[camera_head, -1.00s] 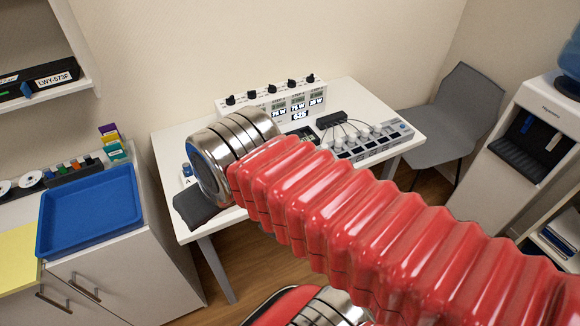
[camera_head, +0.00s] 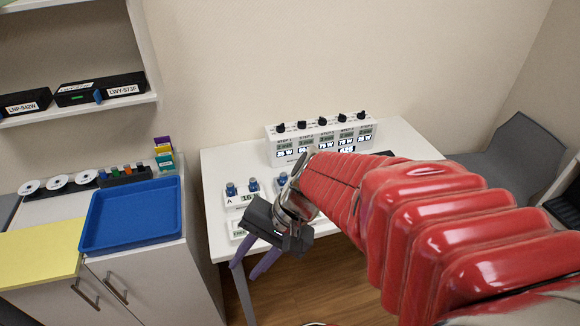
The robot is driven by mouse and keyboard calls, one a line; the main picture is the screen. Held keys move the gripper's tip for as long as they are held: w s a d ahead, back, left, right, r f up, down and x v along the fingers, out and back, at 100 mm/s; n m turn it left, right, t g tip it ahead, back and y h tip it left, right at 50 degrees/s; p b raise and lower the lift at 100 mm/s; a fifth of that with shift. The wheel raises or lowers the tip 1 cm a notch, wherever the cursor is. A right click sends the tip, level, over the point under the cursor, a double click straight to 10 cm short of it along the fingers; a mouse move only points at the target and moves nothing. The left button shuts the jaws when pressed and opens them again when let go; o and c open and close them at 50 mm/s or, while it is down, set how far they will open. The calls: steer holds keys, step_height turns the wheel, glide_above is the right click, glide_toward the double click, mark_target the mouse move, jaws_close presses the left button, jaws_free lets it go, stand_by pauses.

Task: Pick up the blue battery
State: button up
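A black holder (camera_head: 124,178) on the left cabinet carries a row of small coloured cylinders, at least one of them blue; they are too small for me to tell whether one is the blue battery. Small blue-topped items (camera_head: 231,189) also stand on a white unit marked A on the white table, and I cannot tell whether these are batteries. My gripper (camera_head: 243,271) has a dark body and two purple fingers. It points down and left past the table's front edge, with the fingers apart and nothing seen between them. It is well to the right of the holder.
A blue tray (camera_head: 131,246) and a yellow sheet (camera_head: 38,255) lie on the cabinet. A white unit with knobs and displays (camera_head: 290,150) stands at the table's back. A shelf (camera_head: 80,112) with black labelled boxes hangs above the cabinet. A grey chair (camera_head: 520,160) stands at right.

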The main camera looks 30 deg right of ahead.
steer(key=w+d+f+m+t+y, duration=0.35)
steer(key=w+d+m+t, duration=0.5)
steer(key=d+m, duration=0.5)
steer(key=s+d+f+m+t+h, duration=0.2)
steer(key=d+f+m+h, duration=0.1)
steer(key=d+m+h, duration=0.2)
steer(key=s+d+f+m+t+h, duration=0.2)
steer(key=d+m+h, duration=0.4)
steer(key=d+m, duration=0.3)
steer(key=d+f+t, duration=0.1)
steer(key=d+f, duration=0.1)
steer(key=d, duration=0.2)
steer(key=shift+s+d, duration=0.2)
steer(key=shift+s, duration=0.05)
steer(key=shift+w+m+t, duration=0.1)
steer(key=shift+m+t, duration=0.15)
steer(key=w, duration=0.5)
steer(key=w+f, duration=0.1)
steer(key=w, duration=0.2)
steer(key=shift+d+f, duration=0.1)
steer(key=shift+d, duration=0.05)
steer(key=shift+w+d, duration=0.1)
steer(key=shift+w, duration=0.05)
